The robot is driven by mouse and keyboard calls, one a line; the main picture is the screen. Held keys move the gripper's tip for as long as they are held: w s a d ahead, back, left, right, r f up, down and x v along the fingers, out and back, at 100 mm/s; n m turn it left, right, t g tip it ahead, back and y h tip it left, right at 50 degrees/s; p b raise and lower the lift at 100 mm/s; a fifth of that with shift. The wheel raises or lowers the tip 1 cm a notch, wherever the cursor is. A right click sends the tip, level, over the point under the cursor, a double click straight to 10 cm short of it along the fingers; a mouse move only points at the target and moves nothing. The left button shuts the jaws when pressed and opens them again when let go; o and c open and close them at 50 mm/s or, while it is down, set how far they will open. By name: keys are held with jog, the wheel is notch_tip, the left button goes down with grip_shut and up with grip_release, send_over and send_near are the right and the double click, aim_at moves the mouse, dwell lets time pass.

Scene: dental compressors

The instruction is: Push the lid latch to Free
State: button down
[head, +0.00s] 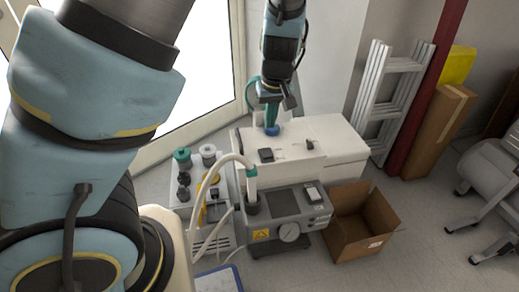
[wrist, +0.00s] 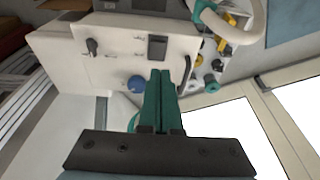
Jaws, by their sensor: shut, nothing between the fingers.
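The white compressor cabinet (head: 345,150) has several controls on its top, which also shows in the wrist view (wrist: 112,65). A small black lever-like piece (head: 310,145) sits toward the right; it is at the left in the wrist view (wrist: 92,46). A black rectangular switch (head: 267,154) is near the front, also in the wrist view (wrist: 157,47). A blue round knob (head: 272,131) is near the back left. Which part is the lid latch, and its lettering, I cannot tell. My gripper (head: 271,122) is shut and empty, its teal fingers (wrist: 164,73) just above the cabinet beside the blue knob.
A grey unit with a gauge (head: 287,212) and a pale hose (head: 206,187) stand in front of the cabinet. A cardboard box (head: 360,222) is at right, a ladder (head: 388,95) leans behind. Bottles and fittings (head: 184,178) stand at left.

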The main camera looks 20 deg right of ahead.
jog(key=shift+f, duration=0.1)
jog(key=b, duration=0.4)
send_over(266, 161)
jog(key=f, duration=1.2)
jog(key=shift+s+a, duration=0.15)
jog(key=shift+s, duration=0.15)
jog(key=shift+s+f, duration=0.1)
jog(key=shift+f, duration=0.65)
